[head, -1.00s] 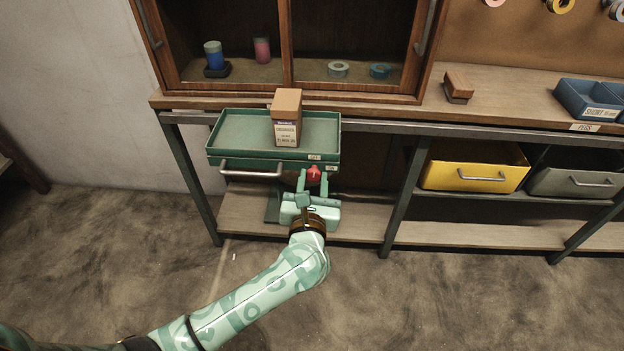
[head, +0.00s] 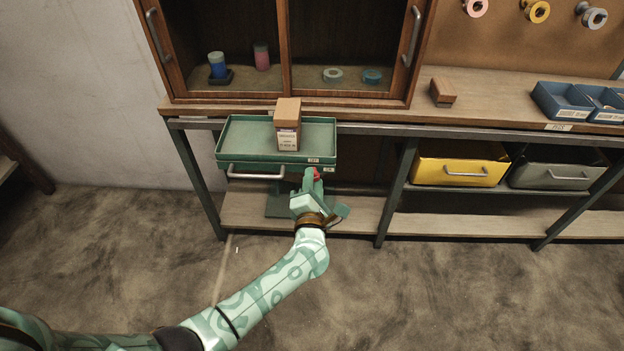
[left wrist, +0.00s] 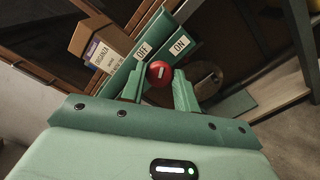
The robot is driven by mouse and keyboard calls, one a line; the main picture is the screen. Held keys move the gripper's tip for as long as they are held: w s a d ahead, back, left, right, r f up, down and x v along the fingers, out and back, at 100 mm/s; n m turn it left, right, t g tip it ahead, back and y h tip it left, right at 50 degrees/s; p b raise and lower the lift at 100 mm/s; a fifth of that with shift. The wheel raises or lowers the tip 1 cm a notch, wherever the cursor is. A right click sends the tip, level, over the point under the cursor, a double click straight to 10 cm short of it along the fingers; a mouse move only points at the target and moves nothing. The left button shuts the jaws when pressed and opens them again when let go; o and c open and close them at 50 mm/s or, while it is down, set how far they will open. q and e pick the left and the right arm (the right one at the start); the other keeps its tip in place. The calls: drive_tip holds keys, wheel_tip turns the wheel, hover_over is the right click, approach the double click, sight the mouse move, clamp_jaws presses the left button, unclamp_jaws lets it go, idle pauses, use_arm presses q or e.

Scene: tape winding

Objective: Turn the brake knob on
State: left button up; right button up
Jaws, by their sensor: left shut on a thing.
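The red brake knob (head: 317,173) is at the right front corner of a green tray-topped unit (head: 238,158). In the left wrist view the knob (left wrist: 160,70) carries a pale mark, and an OFF label (left wrist: 143,51) and an ON label (left wrist: 180,44) are on the green edge beside it. My left gripper (head: 314,180) is shut on the knob, with one finger on each side of it in the left wrist view. In the head view the gripper is rolled over and its fingers partly hide the knob. My right gripper is not in view.
A brown labelled box (head: 287,125) stands on the green tray. A pull handle (head: 256,176) is on the unit's front, left of my gripper. A table leg (head: 396,195) stands to the right, with a yellow bin (head: 455,172) beyond it. Open floor lies in front.

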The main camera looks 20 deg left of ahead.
use_arm(q)
drive_tip(key=shift+f+m+p, duration=0.15)
drive_tip(key=shift+m+p, duration=1)
drive_tip(key=shift+m, duration=1.65)
drive_tip(key=o, duration=0.9)
drive_tip(key=shift+o, duration=0.2)
drive_tip(key=shift+s, duration=0.1)
